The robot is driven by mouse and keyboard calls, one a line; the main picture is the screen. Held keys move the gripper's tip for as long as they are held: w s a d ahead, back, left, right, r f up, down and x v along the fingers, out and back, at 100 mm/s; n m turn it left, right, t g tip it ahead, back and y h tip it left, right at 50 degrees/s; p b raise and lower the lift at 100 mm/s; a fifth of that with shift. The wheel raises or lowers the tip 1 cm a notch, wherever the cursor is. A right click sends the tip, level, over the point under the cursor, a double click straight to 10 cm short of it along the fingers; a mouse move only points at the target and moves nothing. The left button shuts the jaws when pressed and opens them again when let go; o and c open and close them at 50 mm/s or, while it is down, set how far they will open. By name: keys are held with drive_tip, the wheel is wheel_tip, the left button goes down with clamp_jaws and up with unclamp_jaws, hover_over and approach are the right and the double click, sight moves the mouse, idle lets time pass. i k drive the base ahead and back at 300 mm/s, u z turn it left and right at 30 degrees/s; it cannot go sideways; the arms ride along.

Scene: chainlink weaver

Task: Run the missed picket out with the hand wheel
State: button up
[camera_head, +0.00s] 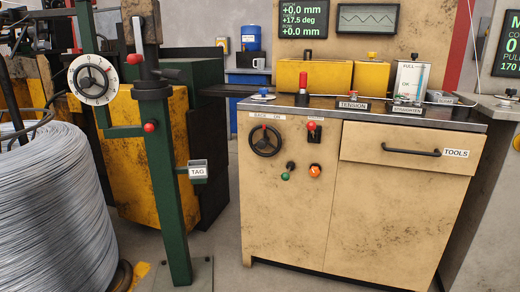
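A black hand wheel (264,140) with a small red mark at its top is on the front of the beige cabinet, at the left. A second, smaller black wheel (92,79) sits on a white graduated dial on the green stand at the left; a red mark shows near its upper right. I cannot tell which one the task means. No picket is clearly made out. A display (303,20) reads +0.0 mm and +17.5 deg. My gripper is not in view.
The beige cabinet (375,215) has a TOOLS drawer (410,150), a red-handled switch, and green and orange knobs. The green post (165,190) with a TAG holder stands left of it. A large wire coil (55,210) fills the lower left. Some floor is clear between post and cabinet.

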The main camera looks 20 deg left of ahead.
sight(262, 144)
drive_tip(key=k, duration=1.05)
drive_tip(key=u, duration=0.9)
drive_tip(key=i, duration=1.6)
drive_tip(key=z, duration=0.3)
